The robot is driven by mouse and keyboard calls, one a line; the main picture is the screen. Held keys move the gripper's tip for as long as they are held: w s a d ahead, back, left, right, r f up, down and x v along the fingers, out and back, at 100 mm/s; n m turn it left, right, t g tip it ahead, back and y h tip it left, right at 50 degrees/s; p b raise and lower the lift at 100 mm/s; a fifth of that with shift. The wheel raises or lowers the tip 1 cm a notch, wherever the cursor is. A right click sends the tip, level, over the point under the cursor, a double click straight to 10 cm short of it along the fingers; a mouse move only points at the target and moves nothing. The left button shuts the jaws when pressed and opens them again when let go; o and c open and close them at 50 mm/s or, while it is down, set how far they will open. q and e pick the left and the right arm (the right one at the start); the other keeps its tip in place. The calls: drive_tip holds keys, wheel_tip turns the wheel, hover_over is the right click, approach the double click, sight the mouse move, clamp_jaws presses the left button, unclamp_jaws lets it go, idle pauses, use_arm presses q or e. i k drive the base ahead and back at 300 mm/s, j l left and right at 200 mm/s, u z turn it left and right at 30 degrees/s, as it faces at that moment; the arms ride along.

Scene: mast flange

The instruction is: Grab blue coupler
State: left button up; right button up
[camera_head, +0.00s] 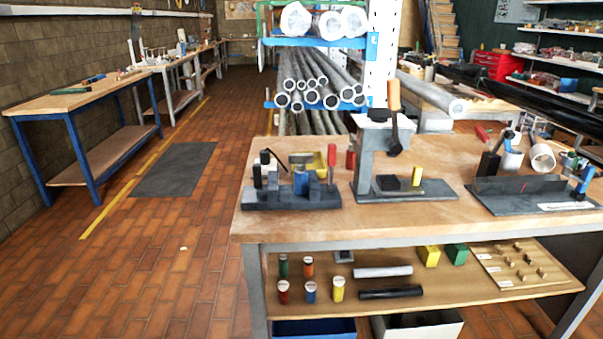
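A small upright blue cylinder with a pale top (310,293) stands on the lower shelf of the workbench, between a red cylinder (283,292) and a yellow one (338,289). Another blue piece (300,180) sits in the dark fixture block (290,197) on the bench top, among grey and black parts. I cannot tell for sure which of these two is the blue coupler. Neither of my grippers is in view.
The workbench (263,228) also carries a press (377,160) and a dark angled plate (530,193). Green and orange cylinders (307,266), two rods (385,271) and yellow and green blocks share the shelf (440,292). Brick floor at left is open.

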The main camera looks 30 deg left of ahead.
sight(300, 180)
drive_tip(key=i+l+u, duration=0.15)
drive_tip(key=u, duration=0.75)
drive_tip(key=i+l+u, duration=0.25)
drive_tip(key=l+u, duration=0.3)
drive_tip(key=i+l+u, duration=0.1)
drive_tip(key=l, duration=0.35)
drive_tip(key=l+u, duration=0.1)
drive_tip(key=l, duration=0.35)
drive_tip(key=i, duration=0.05)
